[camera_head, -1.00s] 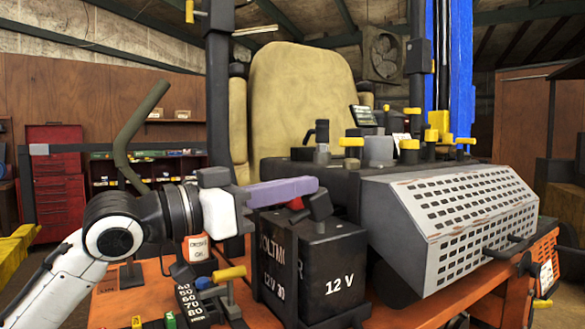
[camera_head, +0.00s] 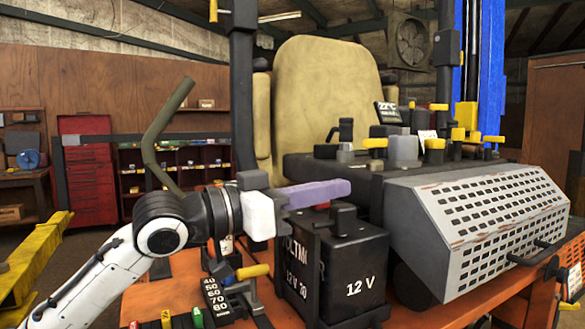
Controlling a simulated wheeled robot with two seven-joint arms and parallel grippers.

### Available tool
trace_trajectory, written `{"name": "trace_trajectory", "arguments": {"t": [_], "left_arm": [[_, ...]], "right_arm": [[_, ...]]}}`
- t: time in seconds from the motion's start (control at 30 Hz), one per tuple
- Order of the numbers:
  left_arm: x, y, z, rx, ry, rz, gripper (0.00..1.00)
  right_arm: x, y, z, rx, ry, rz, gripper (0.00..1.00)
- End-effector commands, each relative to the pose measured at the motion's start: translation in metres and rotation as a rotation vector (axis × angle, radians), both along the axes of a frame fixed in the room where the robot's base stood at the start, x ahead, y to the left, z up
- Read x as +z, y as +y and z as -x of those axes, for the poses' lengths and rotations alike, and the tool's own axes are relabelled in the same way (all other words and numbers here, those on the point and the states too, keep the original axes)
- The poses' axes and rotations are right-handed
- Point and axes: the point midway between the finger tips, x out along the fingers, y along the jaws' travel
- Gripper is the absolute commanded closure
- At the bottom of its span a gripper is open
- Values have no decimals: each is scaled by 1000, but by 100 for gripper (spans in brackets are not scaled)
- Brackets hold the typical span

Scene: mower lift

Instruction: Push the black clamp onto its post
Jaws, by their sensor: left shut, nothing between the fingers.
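The black clamp (camera_head: 343,218) sits on top of the black 12 V battery (camera_head: 352,262), near the middle of the head view. Its post is hidden, so I cannot tell how far down the clamp sits. My left gripper (camera_head: 346,187) comes in from the left with its purple fingers shut and empty. The fingertips lie just above the black clamp in the picture; I cannot tell whether they touch it. A small red part (camera_head: 322,206) shows behind the clamp, just under the fingers. My right gripper is not in view.
A grey perforated cover (camera_head: 480,230) stands right of the battery on the orange mower deck (camera_head: 425,315). A yellow-handled lever (camera_head: 252,271) and a numbered scale (camera_head: 213,298) stand left of the battery. The beige seat (camera_head: 315,100) rises behind.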

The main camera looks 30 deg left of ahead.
Motion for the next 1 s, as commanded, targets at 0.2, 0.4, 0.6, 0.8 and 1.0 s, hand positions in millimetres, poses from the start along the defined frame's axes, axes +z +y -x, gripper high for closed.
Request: {"name": "trace_trajectory", "arguments": {"t": [0.2, 0.4, 0.6, 0.8, 1.0], "left_arm": [[42, -2, -1, -4, -1, 0, 100], [39, 25, 36, 2, -1, -7, 100], [48, 43, 65, 0, 1, -3, 100], [55, 51, 78, -3, 2, -1, 100], [58, 52, 80, -4, 1, -1, 100]], "right_arm": [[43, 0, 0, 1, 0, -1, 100], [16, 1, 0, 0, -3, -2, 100], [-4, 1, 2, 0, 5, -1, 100], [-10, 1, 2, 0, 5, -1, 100], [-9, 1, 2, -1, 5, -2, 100]]}}
